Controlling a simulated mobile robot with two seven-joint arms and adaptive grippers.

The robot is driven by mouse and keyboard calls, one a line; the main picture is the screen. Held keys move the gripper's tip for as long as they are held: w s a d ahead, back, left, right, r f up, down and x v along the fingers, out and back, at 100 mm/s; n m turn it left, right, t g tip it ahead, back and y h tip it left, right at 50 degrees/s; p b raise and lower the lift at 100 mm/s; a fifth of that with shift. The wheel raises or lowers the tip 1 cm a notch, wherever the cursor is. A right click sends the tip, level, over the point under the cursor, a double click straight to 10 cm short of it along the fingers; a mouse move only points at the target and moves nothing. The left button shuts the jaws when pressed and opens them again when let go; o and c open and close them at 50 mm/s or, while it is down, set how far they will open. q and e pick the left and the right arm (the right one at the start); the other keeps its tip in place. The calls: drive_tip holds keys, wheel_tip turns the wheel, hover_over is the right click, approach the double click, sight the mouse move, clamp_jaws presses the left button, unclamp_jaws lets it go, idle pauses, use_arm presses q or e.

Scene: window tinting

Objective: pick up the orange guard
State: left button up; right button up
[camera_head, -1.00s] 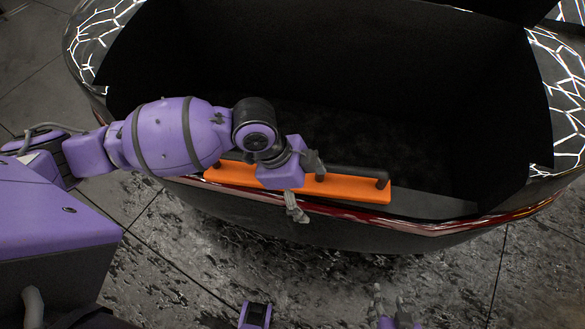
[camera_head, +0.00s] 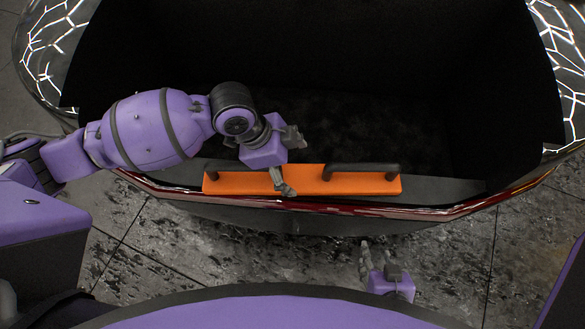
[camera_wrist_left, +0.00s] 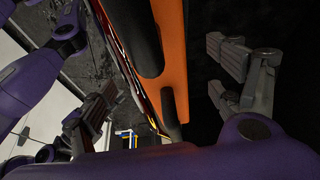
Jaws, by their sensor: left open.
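The orange guard (camera_head: 310,181) is a long flat bar with two black handles (camera_head: 365,168). It lies along the front edge of the car's open trunk (camera_head: 450,190). My left gripper (camera_head: 289,163) is open over the guard, near its middle and between the two handles. One finger reaches past the front edge, the other is on the trunk side. In the left wrist view the guard (camera_wrist_left: 173,55) runs between the spread fingers, and neither is closed on it. My right gripper (camera_head: 379,259) is empty in front of the bumper, its fingers apart.
The dark trunk interior (camera_head: 330,80) is open behind the guard. A red glossy strip (camera_head: 420,212) runs along the bumper below it. Patterned white-lined lamps (camera_head: 45,70) flank the opening. Wet grey floor (camera_head: 270,245) lies in front of the car.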

sight(302, 177)
use_arm(q)
drive_tip(key=x, duration=0.5)
drive_tip(key=shift+d+r, duration=0.15)
drive_tip(key=shift+d, duration=0.15)
drive_tip(key=c, duration=1.8)
